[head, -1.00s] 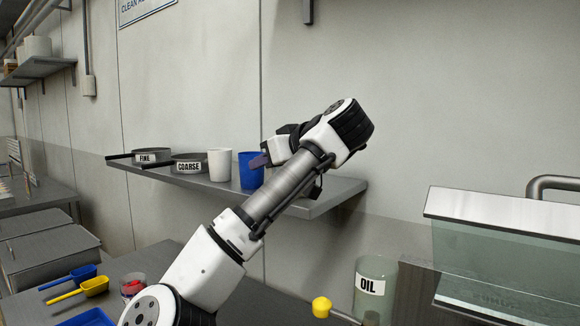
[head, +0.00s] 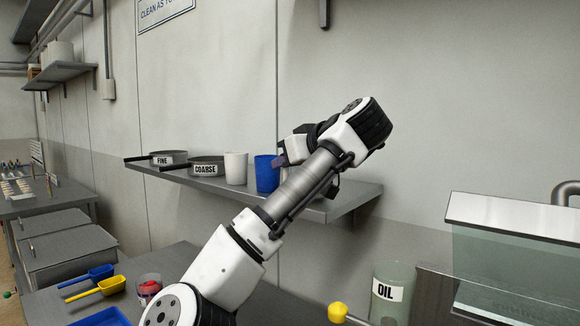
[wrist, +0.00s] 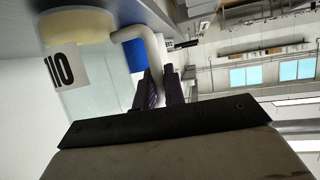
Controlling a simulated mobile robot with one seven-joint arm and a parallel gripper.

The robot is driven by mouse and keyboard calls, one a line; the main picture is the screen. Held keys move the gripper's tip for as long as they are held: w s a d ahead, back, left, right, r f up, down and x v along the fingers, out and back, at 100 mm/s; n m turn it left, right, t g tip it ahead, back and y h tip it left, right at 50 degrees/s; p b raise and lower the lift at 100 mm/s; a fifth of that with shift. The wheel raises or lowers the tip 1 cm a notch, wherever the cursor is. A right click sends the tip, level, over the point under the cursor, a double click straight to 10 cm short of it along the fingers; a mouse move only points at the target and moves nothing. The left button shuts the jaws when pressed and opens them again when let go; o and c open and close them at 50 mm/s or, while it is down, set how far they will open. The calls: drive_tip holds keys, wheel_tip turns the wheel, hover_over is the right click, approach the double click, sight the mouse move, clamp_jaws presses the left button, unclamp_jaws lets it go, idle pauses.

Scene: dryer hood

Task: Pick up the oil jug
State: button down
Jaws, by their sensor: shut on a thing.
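In the wrist view, which is upside down, a clear jug (wrist: 98,75) with a black-lettered white label and pale yellow contents sits close at the left. Its curved pale handle (wrist: 150,45) runs down between the dark fingers of my gripper (wrist: 160,88), which is shut on it. Whether the jug's base touches the shelf I cannot tell. In the head view my gripper (head: 282,160) is at the shelf beside the blue cup, and my arm hides the jug. A greenish clear vessel labelled OIL (head: 392,295) stands lower right, apart from my gripper.
The wall shelf (head: 330,205) carries two labelled pans, FINE (head: 168,158) and COARSE (head: 206,168), a white cup (head: 236,168) and a blue cup (head: 266,173). A glass-sided tank (head: 510,260) is at the right. Blue and yellow scoops (head: 97,287) lie on the counter below.

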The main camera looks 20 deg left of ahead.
wheel_tip(320, 180, up, 19)
drive_tip(key=p, duration=0.3)
drive_tip(key=shift+r, duration=0.2)
